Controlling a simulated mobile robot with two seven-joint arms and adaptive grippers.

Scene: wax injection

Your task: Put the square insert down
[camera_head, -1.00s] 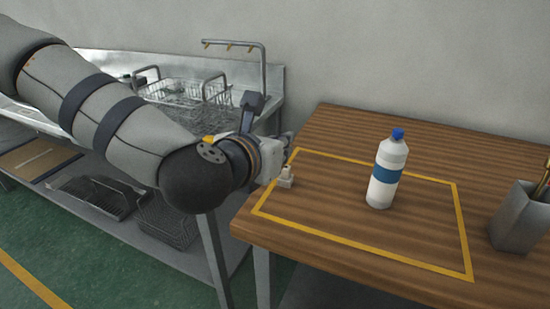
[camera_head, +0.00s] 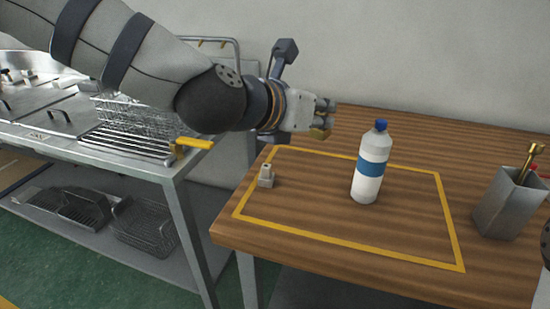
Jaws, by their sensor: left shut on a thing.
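My left gripper (camera_head: 324,118) is shut on a small brass-coloured piece, which I take to be the square insert (camera_head: 320,133). It is held in the air above the back left part of the yellow-outlined area, clear of the table. The fingers hide most of the piece, so its shape is hard to tell.
A white bottle with a blue cap (camera_head: 370,165) stands upright inside the outline. A grey metal holder with brass-coloured tools (camera_head: 507,205) stands to its right. A metal bench with wire baskets (camera_head: 135,130) is at left. The outline's front and right parts are clear.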

